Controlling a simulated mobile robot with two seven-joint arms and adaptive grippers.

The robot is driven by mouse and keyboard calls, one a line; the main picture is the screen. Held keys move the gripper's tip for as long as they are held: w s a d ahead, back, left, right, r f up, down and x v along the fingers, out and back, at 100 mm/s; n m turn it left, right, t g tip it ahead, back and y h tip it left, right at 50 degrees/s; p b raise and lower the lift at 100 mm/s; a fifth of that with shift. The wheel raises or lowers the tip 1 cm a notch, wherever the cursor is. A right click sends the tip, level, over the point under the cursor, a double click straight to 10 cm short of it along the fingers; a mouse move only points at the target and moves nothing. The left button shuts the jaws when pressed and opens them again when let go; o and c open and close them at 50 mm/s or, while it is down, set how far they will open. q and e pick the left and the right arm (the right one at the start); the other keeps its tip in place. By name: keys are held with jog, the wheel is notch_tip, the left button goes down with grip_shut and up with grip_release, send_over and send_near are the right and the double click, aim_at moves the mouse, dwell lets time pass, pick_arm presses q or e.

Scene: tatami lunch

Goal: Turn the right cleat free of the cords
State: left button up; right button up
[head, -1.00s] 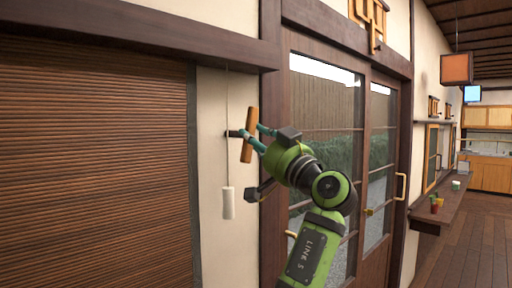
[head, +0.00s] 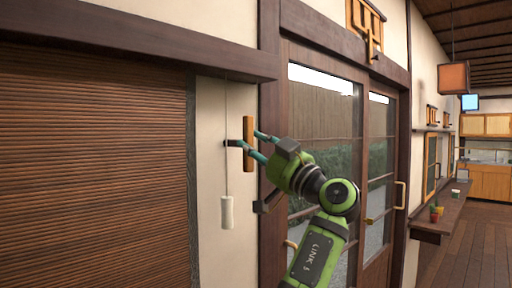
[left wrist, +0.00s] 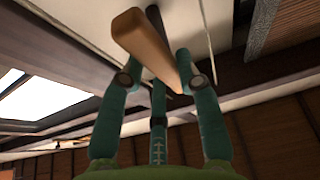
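The right cleat (head: 249,143), an orange-brown wooden bar, stands upright on a dark stem on the cream wall strip. It also shows large and slanted in the left wrist view (left wrist: 150,45). A thin cord (head: 226,110) hangs just left of it, down to a white pull (head: 227,212). My left gripper (head: 256,143) reaches the cleat from the right. Its teal fingers (left wrist: 160,65) lie on both sides of the bar and seem to touch it. Whether any cord lies around the cleat is too small to tell. My right gripper is not in view.
A brown slatted blind (head: 95,170) fills the left. A dark beam (head: 150,42) runs above it. A dark door post (head: 271,120) and glazed sliding doors (head: 330,125) stand close to the right of the cleat. A shelf (head: 445,212) with small pots is farther back.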

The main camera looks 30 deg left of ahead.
pick_arm(q)
jog(key=o, duration=0.3)
jog(key=shift+a+r, duration=0.1)
jog(key=shift+r, duration=0.15)
jog(key=shift+a+f, duration=0.15)
jog(key=shift+d+f, duration=0.1)
jog(key=shift+d, duration=0.1)
jog(key=v, duration=1.1)
jog(key=shift+s+d+f, duration=0.15)
jog(key=shift+d, duration=0.1)
